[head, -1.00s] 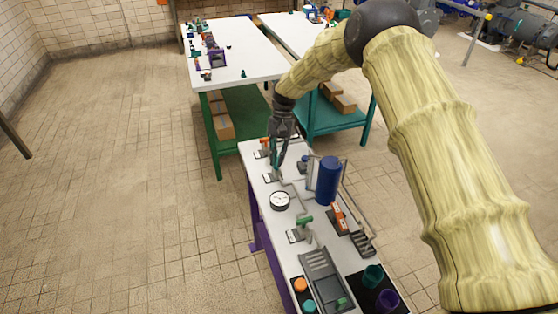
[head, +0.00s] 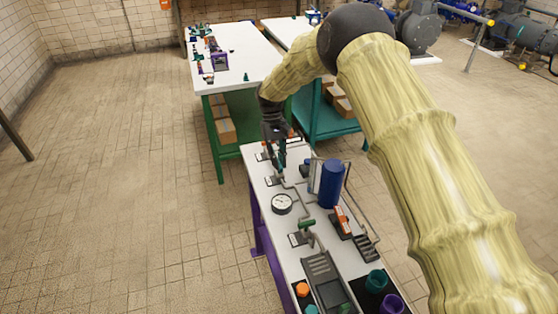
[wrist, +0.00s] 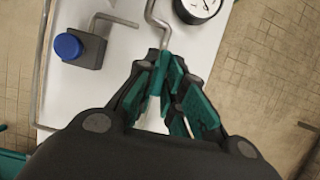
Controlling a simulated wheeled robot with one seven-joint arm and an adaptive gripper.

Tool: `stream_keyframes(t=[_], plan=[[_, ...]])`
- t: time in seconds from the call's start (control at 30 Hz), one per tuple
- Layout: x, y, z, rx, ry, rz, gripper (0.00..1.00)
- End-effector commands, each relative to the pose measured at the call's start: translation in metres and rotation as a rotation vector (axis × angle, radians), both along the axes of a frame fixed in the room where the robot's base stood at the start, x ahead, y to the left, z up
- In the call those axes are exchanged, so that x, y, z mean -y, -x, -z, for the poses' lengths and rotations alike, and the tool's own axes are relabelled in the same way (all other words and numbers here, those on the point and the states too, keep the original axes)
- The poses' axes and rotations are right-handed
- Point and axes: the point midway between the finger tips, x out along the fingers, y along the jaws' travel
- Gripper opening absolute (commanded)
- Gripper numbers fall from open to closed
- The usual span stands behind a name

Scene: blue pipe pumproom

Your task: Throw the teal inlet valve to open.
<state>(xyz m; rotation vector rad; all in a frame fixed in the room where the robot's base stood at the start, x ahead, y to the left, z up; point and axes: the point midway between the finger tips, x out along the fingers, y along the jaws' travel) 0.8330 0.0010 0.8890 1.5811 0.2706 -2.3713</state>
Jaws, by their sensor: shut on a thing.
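My gripper (head: 280,164) is at the far end of the narrow white bench, pointing down with its fingers closed in. The wrist view shows my gripper (wrist: 166,74) shut around a small teal piece, the teal inlet valve's handle (wrist: 157,82), where a grey bent pipe ends. The fingers hide most of the valve, so I cannot tell its exact angle. In the head view the valve is largely covered by my fingers.
A gauge (head: 282,204) and a green-handled valve (head: 306,223) stand nearer on the bench. A blue cylinder (head: 332,184) stands to the right of my gripper. A blue knob (wrist: 67,46) sits on a grey block. Open floor lies left of the bench.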

Motion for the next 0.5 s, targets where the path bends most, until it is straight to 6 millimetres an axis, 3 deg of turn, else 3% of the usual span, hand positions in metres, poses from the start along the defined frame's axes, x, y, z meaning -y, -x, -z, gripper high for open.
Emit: stream_keyframes(t=[0.43,0.47,0.5], plan=[[0.0007,-0.0019,-0.0034,0.004,0.000,-0.012,0.00],[0.0007,-0.0018,-0.0033,0.004,0.000,-0.012,0.15],[0.0008,-0.0018,-0.0032,0.004,0.001,-0.011,0.22]])
